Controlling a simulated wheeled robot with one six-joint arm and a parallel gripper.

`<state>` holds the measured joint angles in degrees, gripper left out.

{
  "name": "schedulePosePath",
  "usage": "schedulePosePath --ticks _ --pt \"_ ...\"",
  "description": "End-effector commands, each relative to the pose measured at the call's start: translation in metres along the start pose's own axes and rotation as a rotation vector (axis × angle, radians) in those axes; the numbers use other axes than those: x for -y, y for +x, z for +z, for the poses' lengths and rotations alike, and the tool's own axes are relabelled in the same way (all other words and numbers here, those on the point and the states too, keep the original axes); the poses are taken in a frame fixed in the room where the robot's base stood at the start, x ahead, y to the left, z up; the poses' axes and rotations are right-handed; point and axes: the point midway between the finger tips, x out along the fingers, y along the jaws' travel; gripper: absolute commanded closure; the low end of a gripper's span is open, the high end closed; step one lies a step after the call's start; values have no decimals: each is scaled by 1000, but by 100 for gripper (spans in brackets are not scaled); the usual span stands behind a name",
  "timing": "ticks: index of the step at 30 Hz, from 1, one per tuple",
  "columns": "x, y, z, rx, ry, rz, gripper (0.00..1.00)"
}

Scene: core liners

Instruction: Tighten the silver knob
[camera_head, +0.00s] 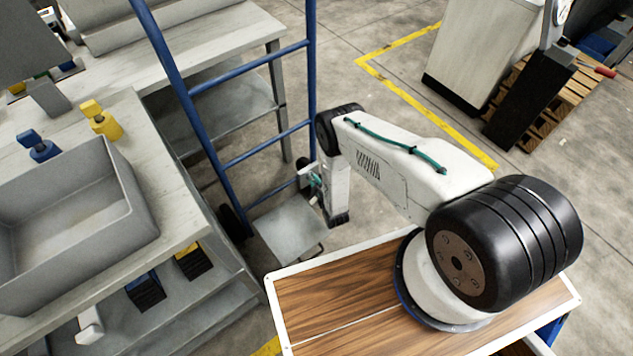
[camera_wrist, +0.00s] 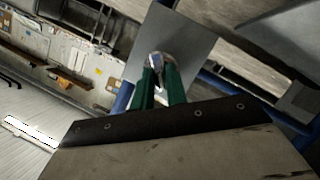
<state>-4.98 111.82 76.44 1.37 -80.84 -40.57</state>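In the wrist view, a shiny silver knob (camera_wrist: 157,60) sits at the tips of my gripper's two green fingers, in front of a flat grey plate (camera_wrist: 186,45). My gripper (camera_wrist: 160,74) has its fingers apart, with the knob between or just beyond the tips. I cannot tell whether the fingers touch it. In the head view, my gripper (camera_head: 314,180) is small and partly hidden by my arm, beside the blue frame of a hand truck. The knob cannot be made out there.
The blue hand truck (camera_head: 310,80) stands close by my arm, with a grey foot plate (camera_head: 290,232) low down. A workbench with a grey bin (camera_head: 135,225) is at left. A wooden pallet (camera_head: 575,90) lies at upper right. Open floor shows beyond my arm.

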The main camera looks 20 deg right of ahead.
Motion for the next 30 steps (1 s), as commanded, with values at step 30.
schedulePosePath --ticks 30 --pt "-9 1 3 3 480 -191 100"
